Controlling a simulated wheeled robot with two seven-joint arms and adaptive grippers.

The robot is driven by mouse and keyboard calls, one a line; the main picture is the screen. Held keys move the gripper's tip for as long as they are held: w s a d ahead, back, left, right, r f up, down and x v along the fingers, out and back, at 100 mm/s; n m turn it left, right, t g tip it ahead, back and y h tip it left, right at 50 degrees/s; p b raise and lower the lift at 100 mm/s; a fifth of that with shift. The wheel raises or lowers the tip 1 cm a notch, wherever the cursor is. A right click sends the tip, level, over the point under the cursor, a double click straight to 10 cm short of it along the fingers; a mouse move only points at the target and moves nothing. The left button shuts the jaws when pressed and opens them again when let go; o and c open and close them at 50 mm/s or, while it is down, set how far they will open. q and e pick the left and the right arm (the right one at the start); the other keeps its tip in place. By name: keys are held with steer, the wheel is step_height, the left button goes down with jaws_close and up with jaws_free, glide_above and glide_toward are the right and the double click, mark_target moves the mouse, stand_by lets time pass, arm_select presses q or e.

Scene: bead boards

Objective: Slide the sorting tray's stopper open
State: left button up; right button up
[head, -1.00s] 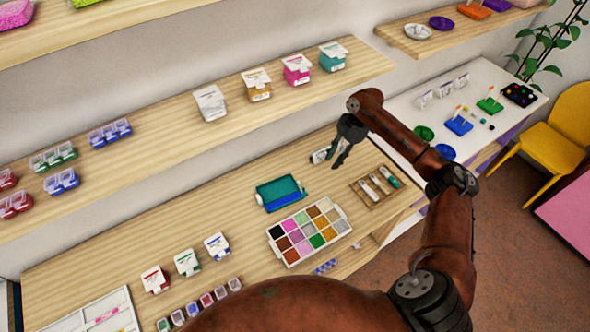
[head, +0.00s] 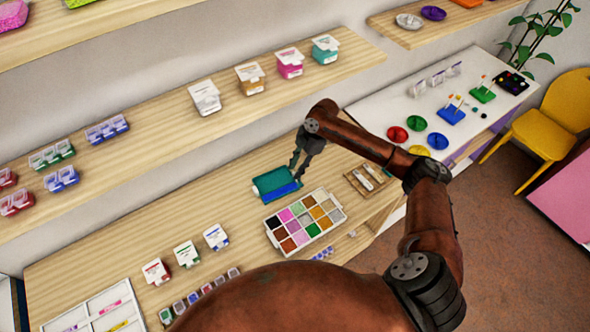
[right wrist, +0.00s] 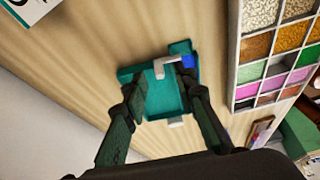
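The teal sorting tray (head: 264,183) lies on the wooden counter, with a blue part (head: 285,190) along its near side. It also shows in the right wrist view (right wrist: 163,99). There, a pale L-shaped piece (right wrist: 172,62) sits at its upper edge beside a blue patch (right wrist: 187,61), and a small pale tab (right wrist: 176,122) is at the lower edge. I cannot tell which is the stopper. My right gripper (head: 297,171) is above the tray's right end. In the right wrist view its two fingers (right wrist: 166,88) are apart, with nothing held between them. My left gripper is not in view.
A white compartment box of coloured beads (head: 275,235) stands close in front of the tray. A small wooden tray (head: 366,183) is to the right. Lidded tubs (head: 186,253) stand at the left. Bare counter lies left of the tray. A shelf (head: 160,120) runs behind.

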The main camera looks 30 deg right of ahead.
steer(key=shift+a+f, duration=0.3)
steer(key=shift+f, duration=0.3)
steer(key=shift+c, duration=0.4)
jaws_close()
